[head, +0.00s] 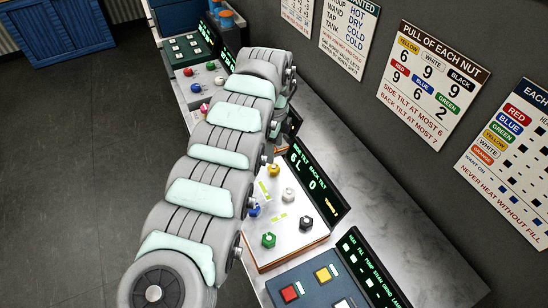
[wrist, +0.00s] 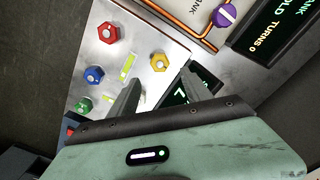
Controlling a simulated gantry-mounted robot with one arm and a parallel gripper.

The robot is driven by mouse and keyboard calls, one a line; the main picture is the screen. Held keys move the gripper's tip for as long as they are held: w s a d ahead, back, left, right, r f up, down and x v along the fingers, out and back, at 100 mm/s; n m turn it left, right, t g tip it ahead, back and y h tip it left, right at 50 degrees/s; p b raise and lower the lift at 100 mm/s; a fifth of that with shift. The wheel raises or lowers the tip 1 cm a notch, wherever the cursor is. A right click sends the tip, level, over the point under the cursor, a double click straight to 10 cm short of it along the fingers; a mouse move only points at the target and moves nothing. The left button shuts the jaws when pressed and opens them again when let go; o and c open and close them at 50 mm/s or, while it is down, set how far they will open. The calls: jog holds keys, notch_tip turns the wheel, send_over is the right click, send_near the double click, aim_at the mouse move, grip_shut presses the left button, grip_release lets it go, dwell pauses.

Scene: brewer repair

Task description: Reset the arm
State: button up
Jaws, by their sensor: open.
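My gripper (wrist: 162,76) is open and empty, its two dark fingers apart above the nut plate (wrist: 128,42) in the wrist view. A yellow nut (wrist: 159,62) lies just beyond the fingers. A red nut (wrist: 108,33), a blue nut (wrist: 94,75) and a green nut (wrist: 83,105) are to their left. In the head view my arm reaches up across the bench and hides much of the gripper. The plate (head: 281,252) shows its yellow nut (head: 274,169), white nut (head: 289,194), black nut (head: 306,222) and green nut (head: 268,240). The blue nut (head: 254,210) is partly covered.
A tilt display (head: 315,183) reads side 6, back 0. A button panel (head: 305,288) sits nearer, and a green button box (head: 190,48) farther off. In the wrist view an orange pipe (wrist: 165,17) with a purple knob (wrist: 224,15) is close by. Posters (head: 433,68) hang right.

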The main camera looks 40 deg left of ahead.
notch_tip(320, 180, up, 2)
jog(key=shift+r, duration=0.25)
dwell(0.4)
